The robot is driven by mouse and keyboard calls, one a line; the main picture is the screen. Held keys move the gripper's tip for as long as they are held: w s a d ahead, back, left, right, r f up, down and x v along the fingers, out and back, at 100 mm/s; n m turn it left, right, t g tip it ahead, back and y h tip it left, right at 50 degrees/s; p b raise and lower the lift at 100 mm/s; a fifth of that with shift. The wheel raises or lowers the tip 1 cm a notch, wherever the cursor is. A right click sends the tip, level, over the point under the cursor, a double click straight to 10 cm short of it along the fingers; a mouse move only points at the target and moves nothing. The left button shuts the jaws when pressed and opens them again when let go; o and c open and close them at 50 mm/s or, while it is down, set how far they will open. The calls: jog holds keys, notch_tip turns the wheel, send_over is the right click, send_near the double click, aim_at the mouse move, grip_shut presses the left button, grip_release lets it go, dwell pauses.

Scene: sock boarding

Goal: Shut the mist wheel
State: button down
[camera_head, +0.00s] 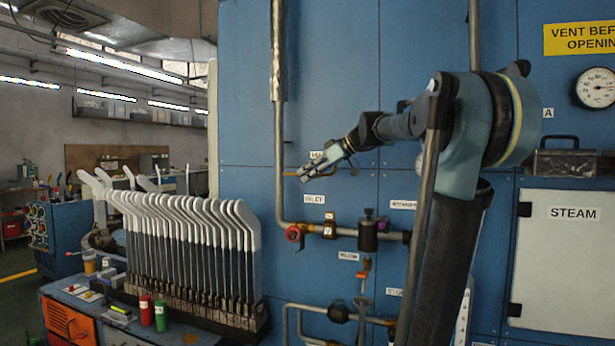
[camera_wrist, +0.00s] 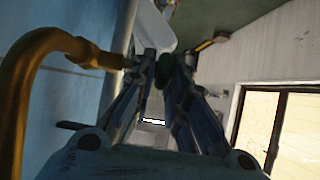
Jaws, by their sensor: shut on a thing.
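My gripper (camera_head: 305,174) is at the blue panel, beside a thin brass pipe and just below a small, partly covered label. In the wrist view my gripper (camera_wrist: 162,68) has its two fingers closed around a small dark green wheel (camera_wrist: 165,72), which I take to be the mist wheel. The wheel sits near the end of the curved brass pipe (camera_wrist: 50,42). Only its edge shows between the fingertips. In the head view the wheel is hidden by my gripper, and how far it is turned cannot be told.
A red hand wheel (camera_head: 293,234) sits on the grey pipe below my gripper. An orange-handled valve (camera_head: 365,268) hangs lower right. A rack of white sock boards (camera_head: 190,220) stands at left, with red (camera_head: 145,310) and green (camera_head: 161,316) bottles in front.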

jog(key=shift+d+f+t+y, duration=0.15)
jog(key=shift+t+y, duration=0.25)
jog(key=shift+y, duration=0.55)
jog(key=shift+d+f+t+y, duration=0.15)
jog(key=shift+t+y, duration=0.25)
jog(key=shift+y, duration=0.55)
jog(key=c, duration=1.6)
grip_release()
jog(key=shift+f+v, duration=0.2)
jog(key=shift+v, duration=5.75)
